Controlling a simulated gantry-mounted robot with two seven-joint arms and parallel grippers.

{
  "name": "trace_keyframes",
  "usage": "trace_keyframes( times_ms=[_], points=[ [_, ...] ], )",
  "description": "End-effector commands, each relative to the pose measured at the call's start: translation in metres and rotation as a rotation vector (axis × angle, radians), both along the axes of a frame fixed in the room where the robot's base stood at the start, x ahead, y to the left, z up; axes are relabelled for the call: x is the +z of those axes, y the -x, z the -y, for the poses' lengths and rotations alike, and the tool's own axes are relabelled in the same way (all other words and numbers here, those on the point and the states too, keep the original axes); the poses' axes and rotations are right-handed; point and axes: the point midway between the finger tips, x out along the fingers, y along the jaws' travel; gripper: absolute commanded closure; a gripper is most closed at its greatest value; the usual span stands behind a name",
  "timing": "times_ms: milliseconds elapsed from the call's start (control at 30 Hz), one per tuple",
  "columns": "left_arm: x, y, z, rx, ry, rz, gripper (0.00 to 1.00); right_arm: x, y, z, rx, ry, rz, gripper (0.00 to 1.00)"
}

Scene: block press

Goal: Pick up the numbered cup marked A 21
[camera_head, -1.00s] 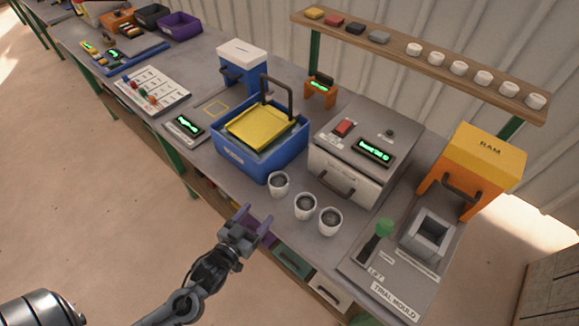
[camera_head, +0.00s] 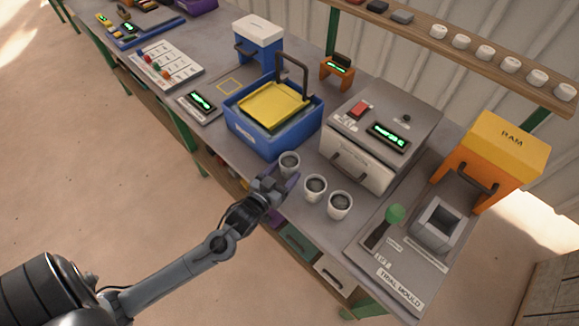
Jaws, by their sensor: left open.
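Three white cups with dark contents stand in a row at the bench's front edge: a left cup (camera_head: 289,163), a middle cup (camera_head: 315,187) and a right cup (camera_head: 340,205). Their markings are too small to read, so I cannot tell which is A 21. My left gripper (camera_head: 279,178) is open at the left cup's near side and hides its lower part. I cannot tell whether its fingers touch or surround the cup. My right gripper is not in view.
A blue bin (camera_head: 240,125) with a yellow tray stands behind the left cup. A grey machine (camera_head: 360,165) stands behind the others. A shelf (camera_head: 470,62) runs along the wall.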

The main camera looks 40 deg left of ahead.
Motion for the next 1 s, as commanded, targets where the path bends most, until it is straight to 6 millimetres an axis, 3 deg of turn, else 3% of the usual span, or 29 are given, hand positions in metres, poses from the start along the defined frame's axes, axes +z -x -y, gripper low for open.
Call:
trace_keyframes(
  times_ms=[333, 367, 633, 1000],
  points=[
    [-0.0013, -0.0083, -0.0011, 0.0, 0.0, -0.001, 0.31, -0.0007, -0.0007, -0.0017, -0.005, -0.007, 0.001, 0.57],
    [-0.0012, -0.0083, -0.0011, 0.0, 0.0, -0.001, 0.33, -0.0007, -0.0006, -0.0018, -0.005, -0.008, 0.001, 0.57],
    [-0.0011, -0.0081, -0.0012, 0.001, 0.0, 0.0, 0.74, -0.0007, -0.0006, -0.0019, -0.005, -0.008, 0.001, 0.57],
    [0.0032, -0.0084, -0.0012, 0.001, 0.001, 0.002, 0.77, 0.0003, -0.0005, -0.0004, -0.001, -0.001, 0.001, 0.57]
  ],
)
